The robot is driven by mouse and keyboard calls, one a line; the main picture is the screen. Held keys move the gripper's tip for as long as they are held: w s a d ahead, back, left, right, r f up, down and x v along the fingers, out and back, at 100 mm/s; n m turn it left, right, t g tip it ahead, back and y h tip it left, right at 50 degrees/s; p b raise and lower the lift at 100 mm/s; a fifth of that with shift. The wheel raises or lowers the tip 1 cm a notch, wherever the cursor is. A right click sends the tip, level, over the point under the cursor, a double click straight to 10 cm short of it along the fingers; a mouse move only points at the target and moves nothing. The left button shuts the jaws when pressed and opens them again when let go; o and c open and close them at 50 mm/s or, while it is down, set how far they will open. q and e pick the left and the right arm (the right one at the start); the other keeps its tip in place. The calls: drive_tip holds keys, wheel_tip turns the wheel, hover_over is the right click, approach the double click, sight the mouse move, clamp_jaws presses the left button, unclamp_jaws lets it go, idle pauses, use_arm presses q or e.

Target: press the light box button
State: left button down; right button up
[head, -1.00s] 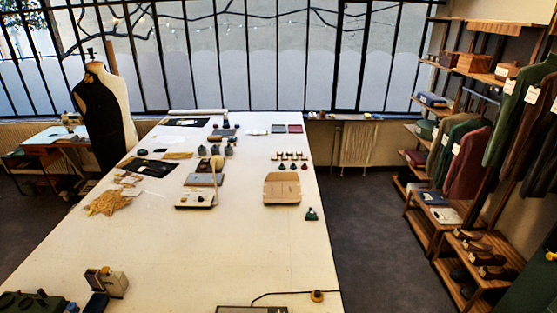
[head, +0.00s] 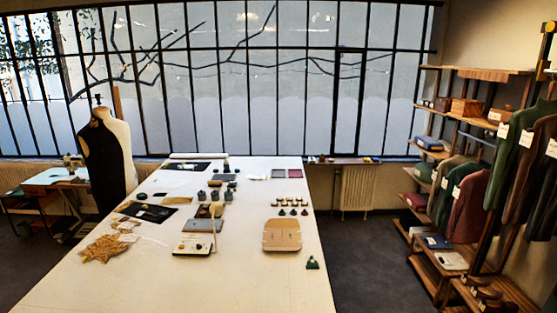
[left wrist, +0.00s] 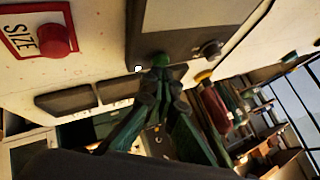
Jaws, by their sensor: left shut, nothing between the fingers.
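In the left wrist view, my left gripper (left wrist: 158,72) is shut and empty, with its dark green fingers pointing at the front of a dark grey-framed box with a white panel (left wrist: 174,12), which looks like the light box. A green round button (left wrist: 156,59) is on its frame, right at the fingertips. I cannot tell whether they touch it or press it. A dark knob (left wrist: 209,50) and a tiny white light (left wrist: 138,69) are also on the frame. The light box is not in the head view now. My right gripper is not in view.
In the head view, the long white table (head: 240,290) holds a brown board (head: 282,235), a tan star-shaped piece (head: 102,249) and a small lamp device (head: 194,245). Its near middle is clear.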

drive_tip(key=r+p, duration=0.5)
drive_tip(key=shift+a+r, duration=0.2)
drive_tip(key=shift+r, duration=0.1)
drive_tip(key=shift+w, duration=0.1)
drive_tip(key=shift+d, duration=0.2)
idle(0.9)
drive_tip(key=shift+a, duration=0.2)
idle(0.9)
